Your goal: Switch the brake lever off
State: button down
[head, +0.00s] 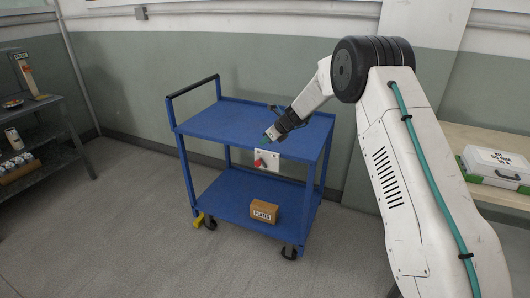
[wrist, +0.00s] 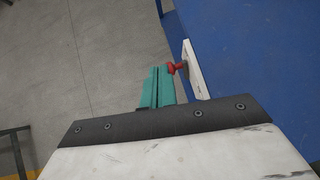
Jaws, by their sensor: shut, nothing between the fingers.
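A red lever (head: 259,162) sits on a white plate (head: 267,161) at the near edge of the blue cart's top shelf (head: 240,127). In the wrist view the red lever (wrist: 176,68) sticks out from the white plate (wrist: 194,70), just right of my fingertips. My gripper (head: 269,136) is above the shelf's near edge in the head view, close to the lever. In the wrist view its green fingers (wrist: 158,86) are together with nothing between them. I cannot tell whether a finger touches the lever.
A brown box labelled PLATES (head: 264,211) lies on the cart's lower shelf (head: 238,192). A yellow pedal (head: 199,220) is by the left front wheel. A dark bench (head: 45,165) stands left, and a wooden bench with a white-green case (head: 496,165) right. The floor before the cart is clear.

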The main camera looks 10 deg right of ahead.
jog(key=shift+s+a+r, duration=0.1)
jog(key=shift+r, duration=0.8)
jog(key=shift+s+a+r, duration=0.1)
jog(key=shift+r, duration=0.75)
jog(key=s+f+n+g, duration=0.3)
jog(key=s+n, duration=0.4)
jog(key=s, duration=0.1)
jog(key=s+d+r+n+h, duration=0.2)
jog(key=s+r+n, duration=0.4)
jog(key=s, duration=1.2)
jog(key=s+d+r+n+g+h, duration=0.1)
jog(key=s+r+n, duration=0.6)
jog(key=s, duration=1.1)
jog(key=s+d+r+n+h, duration=0.3)
jog(key=s+r+n, duration=0.3)
jog(key=s, duration=1.1)
jog(key=shift+s+d+r+n, duration=0.4)
jog(key=shift+d+r, duration=0.2)
jog(key=shift+r, duration=0.05)
